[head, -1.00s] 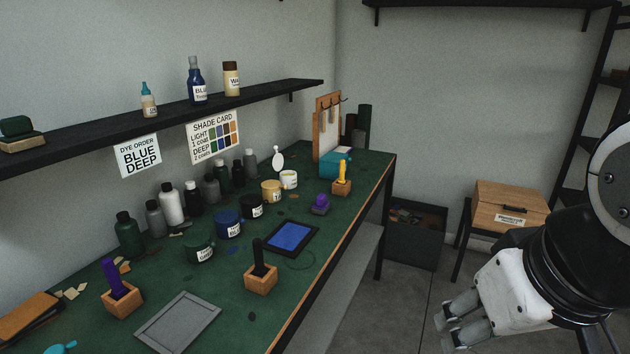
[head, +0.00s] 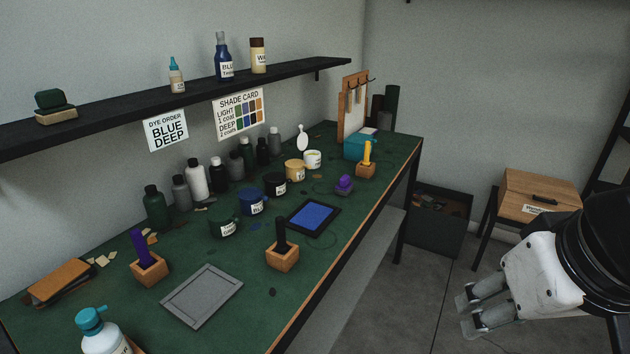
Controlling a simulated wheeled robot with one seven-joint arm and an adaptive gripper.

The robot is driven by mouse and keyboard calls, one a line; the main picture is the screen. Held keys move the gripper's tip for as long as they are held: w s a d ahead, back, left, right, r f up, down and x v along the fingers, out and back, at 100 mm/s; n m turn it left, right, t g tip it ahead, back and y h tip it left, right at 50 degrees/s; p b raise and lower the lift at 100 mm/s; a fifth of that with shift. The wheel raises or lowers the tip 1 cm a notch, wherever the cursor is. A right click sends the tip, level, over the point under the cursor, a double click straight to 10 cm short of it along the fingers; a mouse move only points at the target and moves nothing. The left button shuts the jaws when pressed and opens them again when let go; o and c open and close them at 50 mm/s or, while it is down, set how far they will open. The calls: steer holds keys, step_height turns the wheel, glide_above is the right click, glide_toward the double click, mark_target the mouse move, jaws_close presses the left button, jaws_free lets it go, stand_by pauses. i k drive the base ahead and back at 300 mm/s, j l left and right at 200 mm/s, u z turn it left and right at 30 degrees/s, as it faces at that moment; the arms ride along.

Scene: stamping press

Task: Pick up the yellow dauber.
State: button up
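The yellow dauber (head: 367,152) stands upright in a small wooden block holder (head: 366,171) near the far right end of the green workbench (head: 350,228). Its handle shows above the block; its lower end is hidden inside. My gripper (head: 466,315) is at the lower right, off the bench's front side and well apart from the dauber. Its two fingers are apart with nothing between them.
A teal box (head: 356,149) stands just behind the yellow dauber, and a purple-topped object (head: 344,185) sits to its front left. A black dauber (head: 281,236) and a purple dauber (head: 140,248) stand in blocks nearer. A wooden box (head: 540,195) is right of the bench.

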mark_target(365, 163)
steer(key=i+l, duration=0.2)
steer(key=i, duration=0.3)
steer(key=i+l+z, duration=0.1)
steer(key=i+l, duration=0.15)
steer(key=i, duration=0.25)
steer(key=i+l, duration=0.15)
steer(key=i, duration=0.4)
steer(key=i+l+z, duration=0.1)
steer(key=i, duration=0.4)
steer(key=i+l, duration=0.25)
steer(key=i, duration=0.25)
